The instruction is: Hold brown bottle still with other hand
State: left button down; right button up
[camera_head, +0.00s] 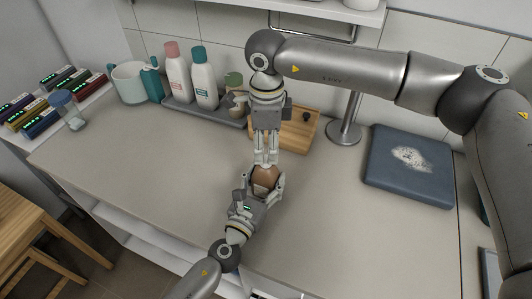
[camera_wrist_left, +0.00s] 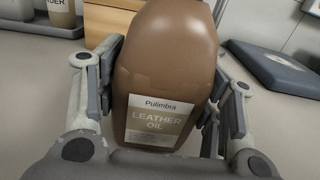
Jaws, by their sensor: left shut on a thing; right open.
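The brown bottle (camera_head: 265,179) stands on the counter near the middle of the head view. Its label reads "Leather Oil" in the left wrist view (camera_wrist_left: 165,70), where it fills the space between the fingers. My left gripper (camera_head: 264,187) is shut on the bottle's body from the front, with a finger on each side. My right gripper (camera_head: 265,160) comes down from above, with its fingertips right at the bottle's top. It is open. The bottle's top is hidden behind its fingers, so I cannot tell whether they touch it.
A grey tray (camera_head: 214,115) with pink-capped (camera_head: 177,72) and teal-capped (camera_head: 204,78) bottles stands at the back left. A wooden board (camera_head: 299,131) lies behind the bottle. The counter's left front is clear.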

pick_arm(q)
jog(key=shift+f, duration=0.1)
pick_arm(e)
notch_tip(320, 180, up, 8)
pick_arm(q)
jog(key=shift+c, duration=1.5)
grip_release()
pick_arm(e)
jog(key=shift+f, duration=0.1)
pick_arm(q)
jog(key=v, duration=1.2)
